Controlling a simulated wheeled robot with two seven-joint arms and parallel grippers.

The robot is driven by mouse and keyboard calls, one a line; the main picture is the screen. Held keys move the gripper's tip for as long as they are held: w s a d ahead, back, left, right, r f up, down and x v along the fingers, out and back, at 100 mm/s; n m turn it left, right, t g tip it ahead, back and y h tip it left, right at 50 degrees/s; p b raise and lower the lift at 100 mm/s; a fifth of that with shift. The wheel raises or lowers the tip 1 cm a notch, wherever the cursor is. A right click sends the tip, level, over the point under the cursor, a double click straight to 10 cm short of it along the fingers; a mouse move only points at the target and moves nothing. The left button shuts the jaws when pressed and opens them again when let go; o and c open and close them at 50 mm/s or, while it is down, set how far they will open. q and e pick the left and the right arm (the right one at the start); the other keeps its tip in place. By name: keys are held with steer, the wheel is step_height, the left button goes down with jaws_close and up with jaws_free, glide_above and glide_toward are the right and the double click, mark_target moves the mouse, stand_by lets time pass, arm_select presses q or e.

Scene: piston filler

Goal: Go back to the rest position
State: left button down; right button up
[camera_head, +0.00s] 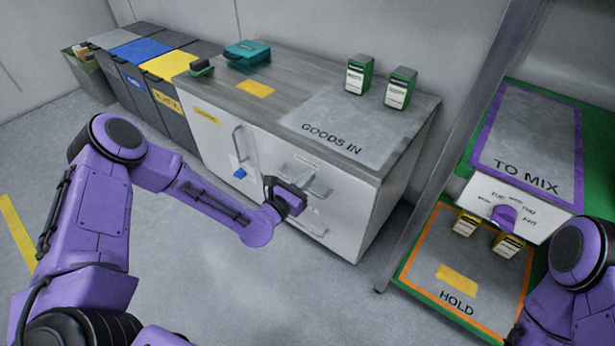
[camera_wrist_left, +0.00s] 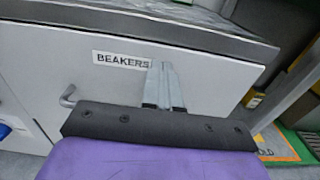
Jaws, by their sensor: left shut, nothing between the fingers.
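My left arm reaches in from the left in the head view, and its gripper (camera_head: 304,181) is in front of the cabinet's (camera_head: 340,205) white front, close to a drawer handle. In the left wrist view the two grey fingers (camera_wrist_left: 164,85) are together with nothing between them. They point at the white front, just right of a label reading BEAKERS (camera_wrist_left: 121,60). I cannot tell whether they touch the front. Part of my right arm shows at the lower right of the head view; its gripper is not in view.
The cabinet top holds two green-and-white containers (camera_head: 359,74) (camera_head: 400,88) and a teal case (camera_head: 247,54). A rack on the right has a TO MIX shelf (camera_head: 527,130) above a HOLD shelf (camera_head: 420,265) with two small yellow-topped packs. Bins (camera_head: 167,72) stand left; the floor in front is clear.

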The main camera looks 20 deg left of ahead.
arm_select(q)
steer(key=p+v, duration=0.1)
steer(key=v, duration=1)
steer(key=shift+s, duration=0.15)
steer(key=shift+a+r, duration=0.1)
steer(key=shift+a, duration=0.05)
